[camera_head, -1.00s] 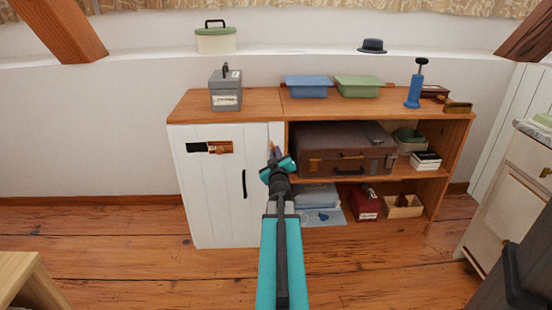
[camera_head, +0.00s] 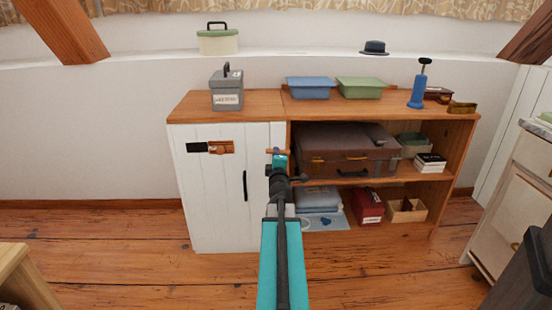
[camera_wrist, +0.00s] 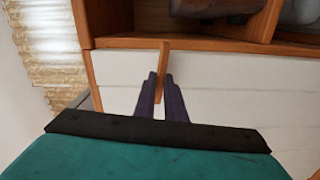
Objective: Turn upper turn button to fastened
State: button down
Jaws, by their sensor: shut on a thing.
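The upper turn button (camera_head: 286,151) is a small wooden bar at the top right edge of the white cabinet door (camera_head: 215,200). It lies about level in the head view and reaches from the door to the wooden frame edge. In the wrist view the turn button (camera_wrist: 164,58) sticks out between two purple fingers and overlaps the frame. My gripper (camera_head: 276,154) is shut on it; in the wrist view the gripper (camera_wrist: 161,92) has one finger on each side of the bar. Its middle is partly hidden by the fingers.
A dark slide latch (camera_head: 210,147) and a black handle (camera_head: 245,186) sit on the door. Open shelves to the right hold a brown suitcase (camera_head: 345,160) and a red box (camera_head: 368,206). A grey box (camera_head: 227,92) stands on top.

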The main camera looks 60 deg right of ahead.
jog(key=shift+s+d+n, duration=0.1)
jog(key=shift+d+n, duration=0.05)
jog(key=shift+n, duration=0.35)
jog(key=c, duration=1.8)
grip_release()
jog(key=shift+a, duration=0.2)
